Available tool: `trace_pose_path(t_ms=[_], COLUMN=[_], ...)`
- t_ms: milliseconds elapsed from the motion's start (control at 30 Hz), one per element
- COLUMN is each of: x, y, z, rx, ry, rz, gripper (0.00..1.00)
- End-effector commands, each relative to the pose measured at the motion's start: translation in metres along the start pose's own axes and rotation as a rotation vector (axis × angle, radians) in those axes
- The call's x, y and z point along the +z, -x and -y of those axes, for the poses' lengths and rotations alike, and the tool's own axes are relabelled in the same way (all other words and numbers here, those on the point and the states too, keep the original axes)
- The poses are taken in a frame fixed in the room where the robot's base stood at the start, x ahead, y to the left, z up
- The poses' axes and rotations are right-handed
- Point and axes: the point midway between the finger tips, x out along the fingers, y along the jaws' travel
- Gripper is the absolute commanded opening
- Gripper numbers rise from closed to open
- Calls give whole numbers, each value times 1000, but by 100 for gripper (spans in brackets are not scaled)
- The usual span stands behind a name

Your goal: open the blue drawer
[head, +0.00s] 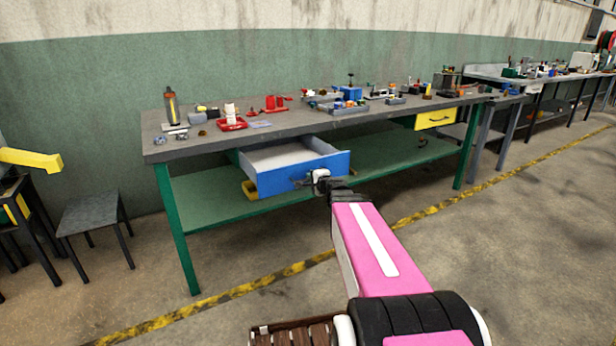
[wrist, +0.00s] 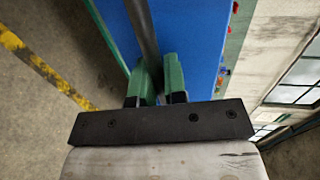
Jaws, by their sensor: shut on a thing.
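The blue drawer (head: 304,174) hangs under the workbench top and is pulled well out, with its grey empty inside showing. My gripper (head: 308,180) is at the middle of its blue front, where the handle is mostly hidden in the head view. In the wrist view the two green fingers of my gripper (wrist: 158,82) are shut on the dark bar handle (wrist: 142,32), with the blue drawer front (wrist: 190,40) right behind it.
The workbench (head: 300,125) carries red trays, a bottle and many small parts. A yellow drawer (head: 436,118) is at its right end. A grey stool (head: 90,214) stands at the left. The floor in front is clear, with a yellow-black line (head: 260,285).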

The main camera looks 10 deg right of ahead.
Motion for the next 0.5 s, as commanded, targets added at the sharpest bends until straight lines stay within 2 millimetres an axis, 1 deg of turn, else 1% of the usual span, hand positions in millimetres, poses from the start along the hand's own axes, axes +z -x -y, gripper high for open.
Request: trace_pose_path(t_ms=[100,467,500], x=[0,0,0], y=[3,4,4], z=[-1,-1,-1], rx=[1,1,1], ry=[0,0,1], rz=[1,1,1], gripper=[0,0,26])
